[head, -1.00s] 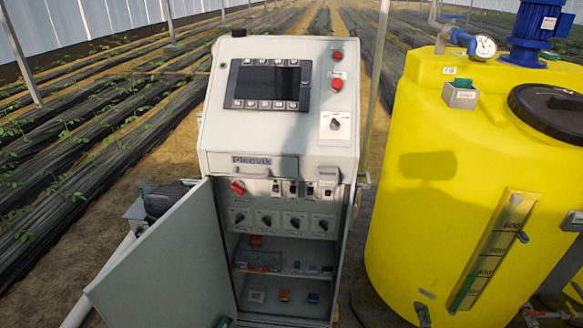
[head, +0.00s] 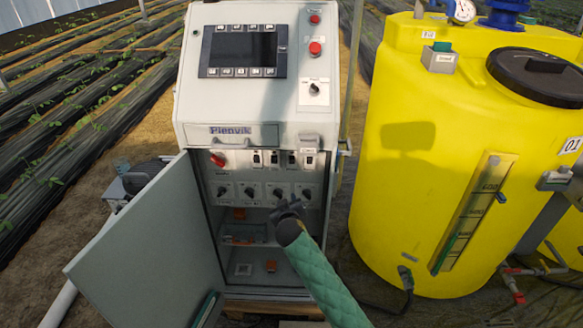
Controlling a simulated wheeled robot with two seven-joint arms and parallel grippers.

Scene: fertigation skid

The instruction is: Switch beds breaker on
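The grey control cabinet (head: 190,110) stands open in the middle of the head view, its door (head: 140,245) swung out to the left. Inside, near the top, is a row of small breakers (head: 275,158) beside a red rotary switch (head: 218,159). Their labels are too small to read, so I cannot tell which one is the beds breaker or how its lever sits. My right gripper (head: 289,207), dark on a green-sleeved arm, is in front of the cabinet, below the breakers and overlapping the knob row. Its finger gap is too small to judge. My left gripper cannot be made out.
A row of black rotary knobs (head: 249,192) sits below the breakers, with shelves of small parts under it. A screen (head: 242,51) and a red button (head: 316,48) are on the sloped top. A large yellow tank (head: 400,200) stands close on the right.

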